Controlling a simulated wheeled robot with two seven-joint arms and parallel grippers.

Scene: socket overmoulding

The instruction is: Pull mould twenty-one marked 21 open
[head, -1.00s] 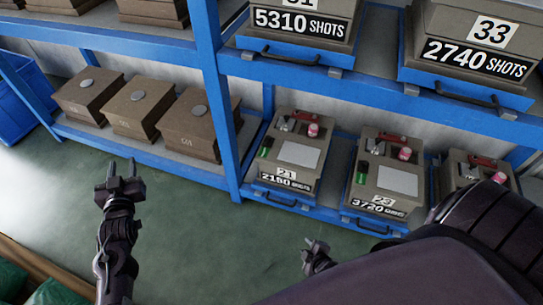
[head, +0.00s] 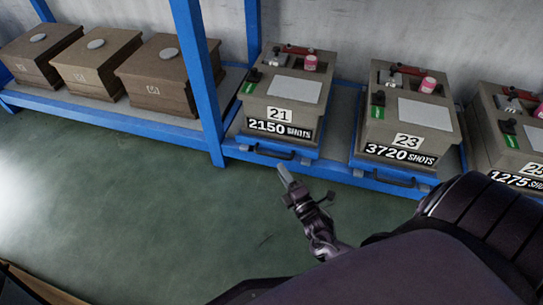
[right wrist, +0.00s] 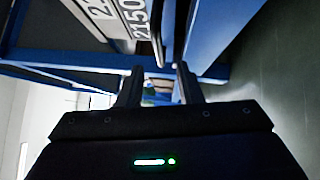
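Mould 21 (head: 284,92) is a grey-beige block on the lower shelf in the head view, labelled 21 and 2150 SHOTS. It sits on a blue tray with a dark bar handle (head: 272,152) at its front. My right gripper (head: 285,174) is just in front of and below that handle, seen edge-on. In the right wrist view my right gripper (right wrist: 158,78) is open, with a gap between its fingers. The 2150 label (right wrist: 137,18) shows sideways at the top there. I see no contact with the handle. My left gripper is out of view.
Mould 23 (head: 411,116) stands right of mould 21, with another mould (head: 510,137) beyond. A blue upright (head: 198,75) stands left of mould 21, then several brown boxes (head: 160,78). The green floor (head: 130,190) in front is clear.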

